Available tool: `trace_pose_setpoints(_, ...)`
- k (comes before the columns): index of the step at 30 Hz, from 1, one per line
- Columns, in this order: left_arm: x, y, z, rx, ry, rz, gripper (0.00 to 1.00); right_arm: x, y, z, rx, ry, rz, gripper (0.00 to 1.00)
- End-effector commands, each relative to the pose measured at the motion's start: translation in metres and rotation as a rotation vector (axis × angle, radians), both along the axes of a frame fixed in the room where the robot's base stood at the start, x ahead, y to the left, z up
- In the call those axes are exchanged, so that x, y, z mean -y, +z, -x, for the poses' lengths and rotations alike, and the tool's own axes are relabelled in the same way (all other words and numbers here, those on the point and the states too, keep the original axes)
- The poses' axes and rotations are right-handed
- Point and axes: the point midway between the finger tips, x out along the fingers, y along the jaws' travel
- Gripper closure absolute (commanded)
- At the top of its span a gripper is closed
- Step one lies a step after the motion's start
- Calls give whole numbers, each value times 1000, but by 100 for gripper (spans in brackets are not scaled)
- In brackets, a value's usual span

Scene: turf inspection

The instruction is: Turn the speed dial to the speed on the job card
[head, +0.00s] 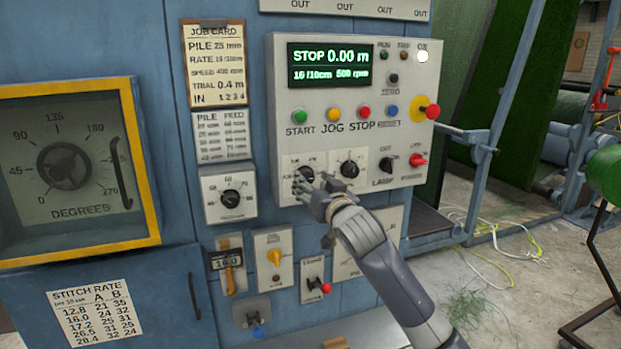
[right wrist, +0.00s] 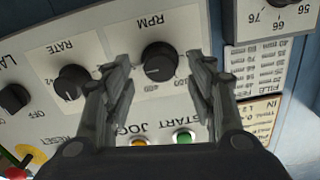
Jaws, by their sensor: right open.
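The job card (head: 214,64) is clipped to the blue cabinet; its speed line seems to read 400 rpm. The display (head: 330,66) on the control panel reads STOP, 0.00 m, 16 /10cm and 500 rpm. The speed dial, a black knob marked RPM (right wrist: 160,63), sits on a white plate low on the panel. My right gripper (right wrist: 162,82) is open, with one finger on each side of the knob and gaps showing. In the head view the right gripper (head: 312,186) partly hides this dial (head: 302,175). My left gripper is not in view.
The RATE knob (right wrist: 72,82) is beside the speed dial. START (head: 300,116), JOG, STOP and RESET buttons sit above. A red emergency button (head: 431,112) sticks out at the panel's right. Another dial (head: 231,197) and small switch plates are left and below.

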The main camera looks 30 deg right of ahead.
Motion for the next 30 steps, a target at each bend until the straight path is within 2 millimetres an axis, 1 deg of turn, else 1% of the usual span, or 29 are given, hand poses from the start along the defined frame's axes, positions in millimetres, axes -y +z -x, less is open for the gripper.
trace_pose_setpoints(3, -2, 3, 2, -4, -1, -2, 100, 2, 1, -10, -1, 0, 0, 49)
trace_pose_setpoints(6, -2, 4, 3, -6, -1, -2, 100, 3, 0, -14, -1, 0, 0, 49)
trace_pose_setpoints(15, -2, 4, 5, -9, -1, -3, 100, 4, -1, -16, 0, 1, 0, 49)
trace_pose_setpoints(16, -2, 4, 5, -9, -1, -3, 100, 4, -1, -16, 0, 1, 1, 51)
trace_pose_setpoints(17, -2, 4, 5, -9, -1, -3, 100, 4, -1, -16, 0, 1, 1, 58)
trace_pose_setpoints(18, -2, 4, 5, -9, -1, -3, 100, 4, -1, -16, 0, 0, 1, 67)
trace_pose_setpoints(20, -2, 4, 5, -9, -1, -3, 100, 4, -1, -16, 0, 0, 1, 80)
trace_pose_setpoints(21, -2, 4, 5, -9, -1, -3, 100, 4, 0, -16, 0, 0, 1, 89)
trace_pose_setpoints(22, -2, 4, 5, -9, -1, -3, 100, 4, 0, -16, 0, 0, 1, 94)
trace_pose_setpoints(30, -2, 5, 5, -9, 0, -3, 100, 4, 0, -16, -3, 0, 14, 94)
